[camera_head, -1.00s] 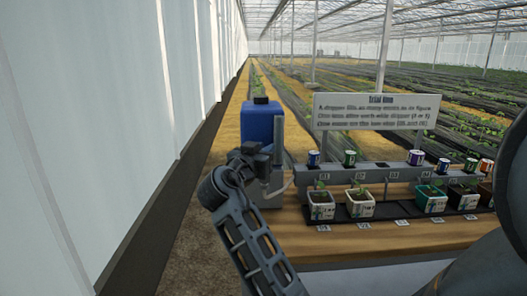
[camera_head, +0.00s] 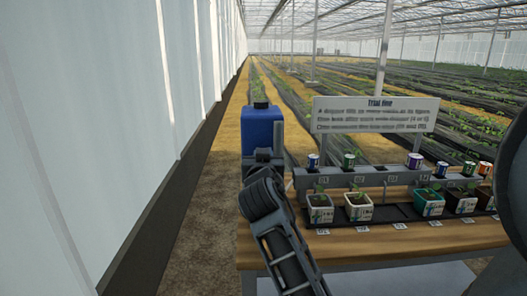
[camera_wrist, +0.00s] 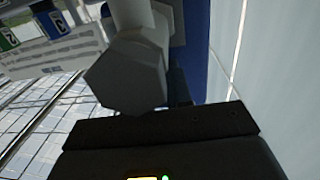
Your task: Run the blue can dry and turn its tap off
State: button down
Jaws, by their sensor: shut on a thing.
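The blue can (camera_head: 258,128), with a dark cap, stands upright on a grey stand at the left end of the wooden bench. A grey upright tube (camera_head: 279,140) stands at its right front edge. My gripper (camera_head: 263,158) is at the low front of the can, and my arm hides the tap area in the head view. In the wrist view, a grey blocky part (camera_wrist: 130,70), seemingly the tap, sits at my dark jaws (camera_wrist: 165,112), with the can's blue side (camera_wrist: 196,45) behind it. My gripper is shut on it. The liquid level cannot be seen.
A sign (camera_head: 374,114) stands behind. A pale wall (camera_head: 110,110) runs along the left.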

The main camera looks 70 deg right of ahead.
jog(key=shift+f+t, duration=0.2)
jog(key=shift+t, duration=0.1)
jog(key=c, duration=1.1)
grip_release()
jog(key=shift+r, duration=0.1)
jog(key=shift+a, duration=0.1)
jog(key=b+v, duration=0.1)
jog(key=v, duration=0.6)
jog(key=shift+s+a, duration=0.15)
jog(key=shift+a, duration=0.15)
